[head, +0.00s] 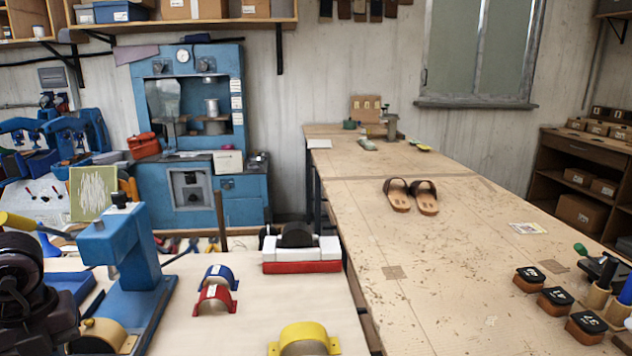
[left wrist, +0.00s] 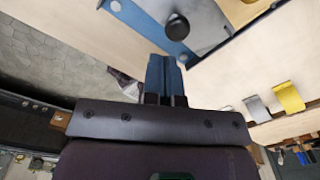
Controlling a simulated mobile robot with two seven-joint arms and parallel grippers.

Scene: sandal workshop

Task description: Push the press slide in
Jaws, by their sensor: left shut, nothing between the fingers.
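The blue press (head: 125,255) stands at the left of the near bench, with a tan curved piece (head: 103,335) low at its base. In the left wrist view a grey slide plate (left wrist: 207,22) with a black round knob (left wrist: 177,27) lies along a blue edge (left wrist: 140,17). My left gripper (left wrist: 165,58) is shut and empty, its fingertips just short of the blue edge and knob in that picture; I cannot tell whether they touch. In the head view my dark left arm fills the lower left and hides part of the press. My right gripper is not in view.
Blue, red and yellow curved saddles (head: 220,275) (head: 213,299) (head: 304,340) sit right of the press. A red-and-white fixture (head: 301,254) stands behind them. The long bench (head: 400,260) holds sandals (head: 411,196) and several dark blocks (head: 555,301). Bare bench top lies between the saddles and the press.

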